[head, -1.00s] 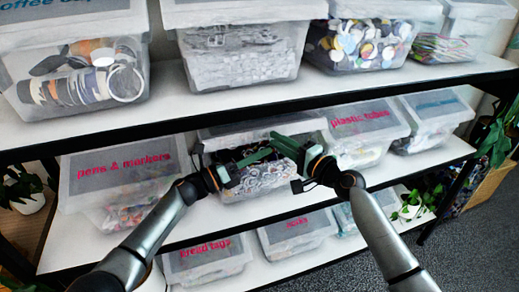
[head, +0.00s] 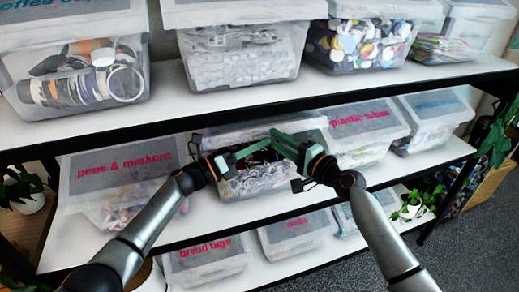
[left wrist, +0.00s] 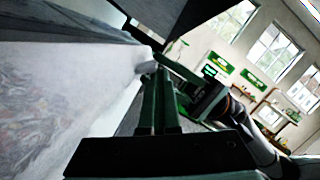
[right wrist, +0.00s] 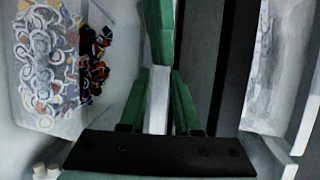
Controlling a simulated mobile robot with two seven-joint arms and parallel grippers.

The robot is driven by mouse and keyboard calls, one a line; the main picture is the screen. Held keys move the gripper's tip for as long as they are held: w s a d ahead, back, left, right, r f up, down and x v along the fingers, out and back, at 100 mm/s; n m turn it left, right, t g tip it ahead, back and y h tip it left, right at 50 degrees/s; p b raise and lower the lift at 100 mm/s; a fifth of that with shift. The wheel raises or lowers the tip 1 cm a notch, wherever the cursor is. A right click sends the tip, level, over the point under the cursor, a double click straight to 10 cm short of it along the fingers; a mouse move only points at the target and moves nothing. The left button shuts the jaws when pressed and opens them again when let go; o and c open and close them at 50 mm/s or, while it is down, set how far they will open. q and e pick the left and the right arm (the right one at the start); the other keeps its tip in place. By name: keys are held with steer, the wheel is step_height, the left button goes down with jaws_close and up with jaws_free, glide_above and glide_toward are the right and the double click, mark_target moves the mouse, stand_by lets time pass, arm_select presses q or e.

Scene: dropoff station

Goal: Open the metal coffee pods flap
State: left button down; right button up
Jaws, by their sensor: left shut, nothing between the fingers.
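The metal coffee pods bin (head: 255,183) is taken to be the clear middle-shelf bin, full of small pieces; its label is hidden or unreadable. Its grey lid (head: 225,136) is partly covered by my grippers, and dark contents show below it. My left gripper (head: 268,142) is shut and empty at the bin's upper front, pointing right. My right gripper (head: 276,137) comes from the right, its fingers close to the left ones. In the right wrist view its fingers (right wrist: 158,95) are apart with a pale strip between them; whether they grip it is unclear.
The pens & markers bin (head: 125,175) stands left and the plastic tubes bin (head: 365,130) right. The upper shelf edge (head: 290,103) runs above my grippers. More bins, such as bread tags (head: 207,262), stand below. A plant (head: 415,200) is at right.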

steer(key=shift+o, duration=0.6)
steer(key=shift+f, duration=0.2)
steer(key=shift+s+d, duration=0.1)
